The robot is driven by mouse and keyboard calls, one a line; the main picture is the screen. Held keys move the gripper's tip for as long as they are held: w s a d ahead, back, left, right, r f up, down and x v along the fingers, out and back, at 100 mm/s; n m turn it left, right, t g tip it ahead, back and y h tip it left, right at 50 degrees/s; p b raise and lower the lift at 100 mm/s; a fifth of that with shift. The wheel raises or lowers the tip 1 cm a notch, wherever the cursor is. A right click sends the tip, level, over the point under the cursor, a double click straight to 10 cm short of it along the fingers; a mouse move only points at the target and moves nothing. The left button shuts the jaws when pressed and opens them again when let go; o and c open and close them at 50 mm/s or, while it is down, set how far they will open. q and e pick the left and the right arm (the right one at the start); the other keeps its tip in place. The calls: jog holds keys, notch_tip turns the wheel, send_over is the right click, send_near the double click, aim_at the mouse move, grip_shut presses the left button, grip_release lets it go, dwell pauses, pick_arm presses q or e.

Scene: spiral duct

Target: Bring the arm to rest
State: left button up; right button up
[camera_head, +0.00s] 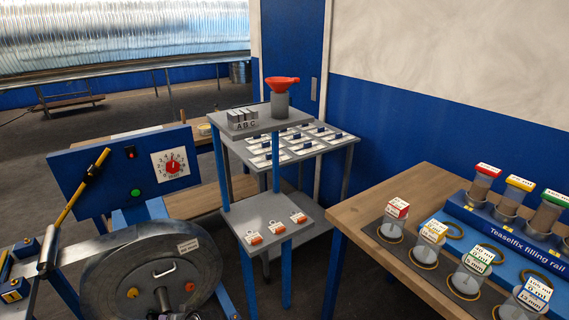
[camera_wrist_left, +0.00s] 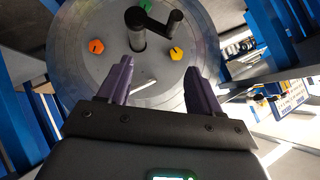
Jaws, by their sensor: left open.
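My left gripper (camera_wrist_left: 160,66) shows in the left wrist view with its two purple fingers spread apart and nothing between them. Beyond the fingers is a round grey disc (camera_wrist_left: 92,75) with a dark crank handle and orange, yellow and green knobs. I cannot tell the exact distance from the fingertips to the disc. In the head view a dark drum (camera_head: 95,275) with orange and yellow knobs stands at the lower left. Neither of my grippers shows in the head view.
A blue control panel (camera_head: 70,167) with a red dial stands behind the drum. A grey stand (camera_head: 262,212) carries a red funnel (camera_head: 282,83) and small tagged items. A wooden table (camera_head: 345,205) at right holds several jars and a blue filling rail (camera_head: 470,213). Floor shows between them.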

pick_arm(q)
jog(key=s+d+f+m+g+h, duration=0.1)
jog(key=s+d+f+g+h, duration=0.15)
jog(key=s+f, duration=1.8)
jog(key=s+d+m+g+h+p, duration=0.1)
jog(key=s+d+h, duration=0.4)
jog(key=s, duration=1)
jog(key=d+r+m+t+h+p, duration=0.1)
jog(key=d+r+m+p, duration=0.1)
jog(key=r+p, duration=1.7)
jog(key=s+d+r+m+t+h+p, duration=0.1)
jog(key=r+p, duration=1.8)
jog(key=r, duration=2.9)
jog(key=shift+s+d+r+m, duration=0.25)
jog(key=shift+d+m, duration=0.25)
jog(key=shift+d, duration=0.35)
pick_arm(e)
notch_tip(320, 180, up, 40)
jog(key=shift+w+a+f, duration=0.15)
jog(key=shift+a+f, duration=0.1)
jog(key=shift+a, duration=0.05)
pick_arm(q)
jog(key=shift+f, duration=0.1)
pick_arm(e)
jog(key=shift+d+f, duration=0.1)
